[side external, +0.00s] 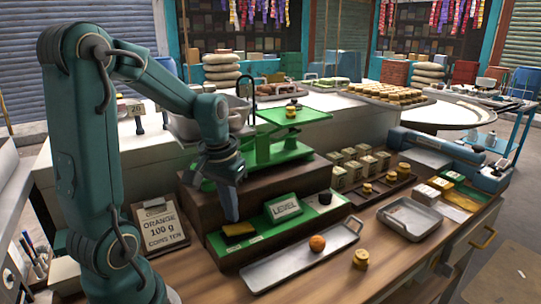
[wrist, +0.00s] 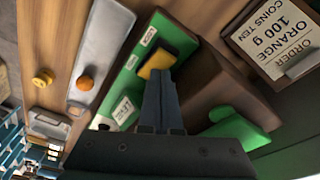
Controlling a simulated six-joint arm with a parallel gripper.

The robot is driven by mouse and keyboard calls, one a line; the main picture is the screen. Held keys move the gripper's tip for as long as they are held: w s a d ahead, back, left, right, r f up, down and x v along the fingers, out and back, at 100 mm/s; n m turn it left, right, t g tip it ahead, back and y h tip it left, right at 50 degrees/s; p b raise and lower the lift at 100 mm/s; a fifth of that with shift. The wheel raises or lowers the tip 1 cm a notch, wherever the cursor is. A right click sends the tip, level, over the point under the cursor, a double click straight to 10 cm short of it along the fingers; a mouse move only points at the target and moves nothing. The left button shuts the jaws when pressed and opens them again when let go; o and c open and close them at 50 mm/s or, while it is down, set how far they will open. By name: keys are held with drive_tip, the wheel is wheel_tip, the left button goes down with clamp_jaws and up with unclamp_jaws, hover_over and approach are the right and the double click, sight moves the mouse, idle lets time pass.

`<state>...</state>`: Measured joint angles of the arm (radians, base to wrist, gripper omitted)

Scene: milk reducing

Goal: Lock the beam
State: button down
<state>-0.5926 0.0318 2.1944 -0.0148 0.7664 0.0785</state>
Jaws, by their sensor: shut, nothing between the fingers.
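A green balance scale (side external: 262,155) stands on a dark brown block, its raised green pan (side external: 292,115) holding small brass-coloured pieces. In front of it a green base panel (side external: 270,234) carries a yellow block (side external: 240,228) and a sign reading LEVEL (side external: 284,208). My gripper (side external: 231,218) is shut and empty, pointing down at the yellow block. In the wrist view its fingertips (wrist: 158,76) overlap the near edge of the yellow block (wrist: 172,54); I cannot tell whether they touch. The wrist view also shows part of the scale's green base (wrist: 238,126).
A long metal tray (side external: 285,268) with an orange (side external: 317,243) lies in front of the panel. Stacked brass coins (side external: 361,258) and a second tray (side external: 410,217) are to the right. An order card (side external: 160,228) reads ORANGE 100 g, COINS TEN.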

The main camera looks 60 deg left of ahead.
sight(234, 230)
drive_tip(key=shift+f, duration=1.25)
idle(0.4)
drive_tip(key=shift+r, duration=3.55)
drive_tip(key=shift+w+d+r, duration=0.1)
drive_tip(key=shift+d, duration=0.1)
drive_tip(key=s+d+r+m+t, duration=0.1)
drive_tip(key=s+d+m+t, duration=0.3)
drive_tip(key=d, duration=0.9)
drive_tip(key=shift+s+r+m+h, duration=0.4)
drive_tip(key=shift+s+m, duration=0.6)
drive_tip(key=shift+m, duration=0.1)
